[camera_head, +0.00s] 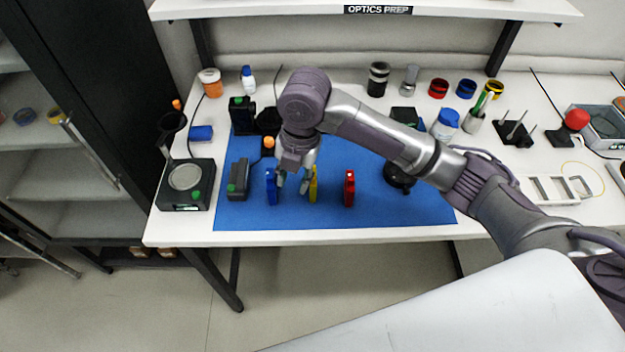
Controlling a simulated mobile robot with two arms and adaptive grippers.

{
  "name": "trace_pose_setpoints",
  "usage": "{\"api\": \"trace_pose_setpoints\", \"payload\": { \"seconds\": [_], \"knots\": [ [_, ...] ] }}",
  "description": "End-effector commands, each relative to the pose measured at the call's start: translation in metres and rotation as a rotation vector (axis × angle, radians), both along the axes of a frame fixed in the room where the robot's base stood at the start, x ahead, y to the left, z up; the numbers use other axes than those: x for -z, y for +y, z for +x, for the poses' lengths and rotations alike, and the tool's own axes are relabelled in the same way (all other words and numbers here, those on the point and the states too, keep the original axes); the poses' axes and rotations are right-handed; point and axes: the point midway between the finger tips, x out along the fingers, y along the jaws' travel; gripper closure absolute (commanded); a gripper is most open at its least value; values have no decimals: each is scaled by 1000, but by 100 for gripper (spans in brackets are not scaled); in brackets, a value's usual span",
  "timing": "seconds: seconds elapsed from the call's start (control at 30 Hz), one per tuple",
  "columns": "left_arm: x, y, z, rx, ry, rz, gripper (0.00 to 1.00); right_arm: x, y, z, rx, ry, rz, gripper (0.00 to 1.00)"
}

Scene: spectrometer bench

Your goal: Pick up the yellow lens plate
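The yellow lens plate (314,185) stands upright on the blue mat (385,222), between a blue plate (271,187) on its left and a red plate (349,188) on its right. My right gripper (292,184) points down at the mat with its two fingers apart and nothing visible between them. In the picture it is between the blue and yellow plates, with one finger close to the yellow plate's left side. I cannot tell whether that finger touches it. My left gripper is not in view.
A dark block (238,180) stands left of the blue plate, and a balance (186,184) sits left of the mat. Bottles, cups and a black holder (514,134) line the back and right. The mat's front strip is clear. A shelf (470,9) overhangs the back.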

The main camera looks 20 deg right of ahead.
Motion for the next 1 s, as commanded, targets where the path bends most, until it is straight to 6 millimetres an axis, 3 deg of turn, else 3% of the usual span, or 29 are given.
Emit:
{"api": "trace_pose_setpoints", "payload": {
  "seconds": [0.03, 0.1, 0.33, 0.47, 0.8, 1.0],
  "knots": [
    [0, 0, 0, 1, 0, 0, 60, -16, -13, 14, -70, -7, -42, 64],
    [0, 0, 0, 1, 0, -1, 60, -32, -26, 25, -160, 0, -80, 64],
    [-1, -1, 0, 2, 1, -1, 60, -58, -48, 39, -301, 23, -132, 64],
    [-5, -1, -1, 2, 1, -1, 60, -45, -49, 39, -313, 30, -134, 64],
    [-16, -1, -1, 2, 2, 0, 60, 15, -48, 39, -312, 26, -131, 64],
    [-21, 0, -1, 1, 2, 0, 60, 28, -49, 38, -312, 25, -131, 64]
  ]
}}
